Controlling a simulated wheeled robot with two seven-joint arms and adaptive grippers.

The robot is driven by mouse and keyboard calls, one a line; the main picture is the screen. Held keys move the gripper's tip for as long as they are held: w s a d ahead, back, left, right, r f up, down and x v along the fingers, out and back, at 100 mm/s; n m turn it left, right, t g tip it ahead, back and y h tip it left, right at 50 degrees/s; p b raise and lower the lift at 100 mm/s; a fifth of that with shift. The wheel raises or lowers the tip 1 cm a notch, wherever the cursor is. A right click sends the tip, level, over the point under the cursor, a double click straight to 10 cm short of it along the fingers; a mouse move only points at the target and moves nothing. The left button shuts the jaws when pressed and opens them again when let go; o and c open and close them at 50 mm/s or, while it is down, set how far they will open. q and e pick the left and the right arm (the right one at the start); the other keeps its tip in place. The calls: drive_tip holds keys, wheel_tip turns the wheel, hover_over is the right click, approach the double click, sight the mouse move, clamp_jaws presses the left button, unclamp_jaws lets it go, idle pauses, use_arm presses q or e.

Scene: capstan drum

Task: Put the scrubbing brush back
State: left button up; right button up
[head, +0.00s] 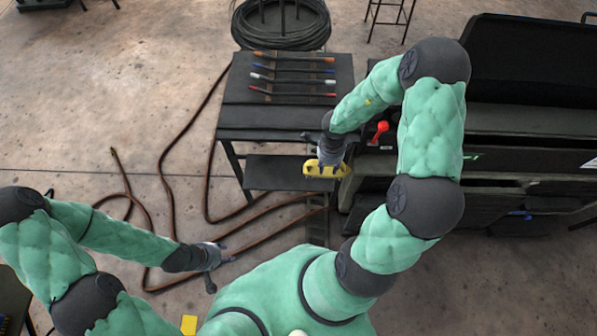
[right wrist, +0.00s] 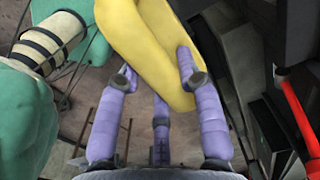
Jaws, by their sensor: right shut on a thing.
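The yellow scrubbing brush (head: 318,172) is held in my right gripper (head: 327,163), in front of the dark table's right front corner in the head view. In the right wrist view the purple fingers of my right gripper (right wrist: 160,80) are shut on the yellow body of the brush (right wrist: 165,45). The bristles cannot be made out. My left gripper (head: 216,257) is at the lower left over the floor, away from the brush. Its fingers are too small to tell open or shut.
A dark table (head: 232,118) bears several coloured-handled tools (head: 290,80). A coil of cable (head: 280,25) stands behind it. A brown hose (head: 170,200) lies on the floor. A dark bench (head: 530,120) with a red part (head: 381,128) stands at right.

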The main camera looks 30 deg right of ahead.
sight(311, 163)
drive_tip(key=w+a+f, duration=0.1)
drive_tip(key=w+a+f+b, duration=0.1)
drive_tip(key=w, duration=0.1)
drive_tip(key=w+a+f+b, duration=0.1)
drive_tip(key=w, duration=0.1)
drive_tip(key=shift+a, duration=0.15)
drive_tip(key=w+a+f+b, duration=0.1)
drive_tip(key=f+b, duration=0.1)
drive_tip(key=f, duration=0.1)
drive_tip(key=w+a+f+b, duration=0.1)
drive_tip(key=w+f+b, duration=0.1)
drive_tip(key=f, duration=0.1)
drive_tip(key=w+f+b, duration=0.1)
drive_tip(key=f+b, duration=0.1)
drive_tip(key=f, duration=0.1)
drive_tip(key=shift+w+a, duration=0.2)
drive_tip(key=shift+a, duration=0.2)
drive_tip(key=shift+r, duration=0.15)
drive_tip(key=o, duration=1)
